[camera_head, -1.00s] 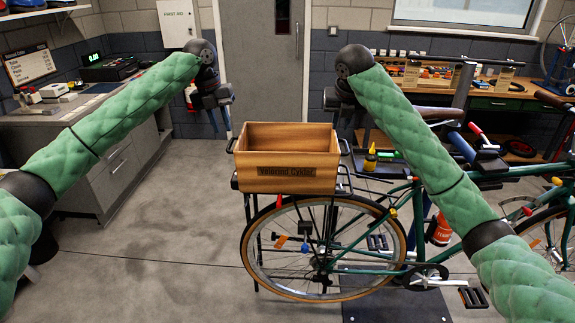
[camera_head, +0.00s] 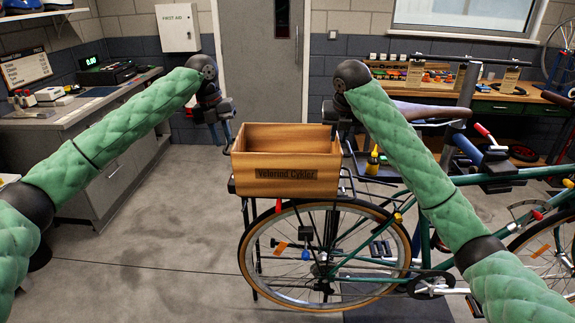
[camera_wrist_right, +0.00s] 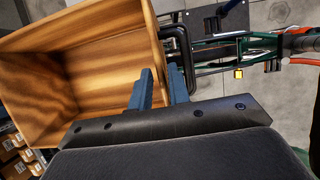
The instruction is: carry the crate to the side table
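The wooden crate (camera_head: 290,178), labelled on its front, sits level on a black rack (camera_head: 232,187) over the bicycle's rear wheel. It has a dark handle at each end. My left gripper (camera_head: 220,137) is open at the crate's left end, just above the left handle. My right gripper (camera_head: 340,128) is at the right end. I cannot make out a separate side table.
A grey cabinet counter (camera_head: 45,128) with a till stands at the left. The green bicycle (camera_head: 400,262) extends to the right of the crate. A workbench (camera_head: 500,103) with tools is at the back right. The floor (camera_head: 140,260) at the left front is open.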

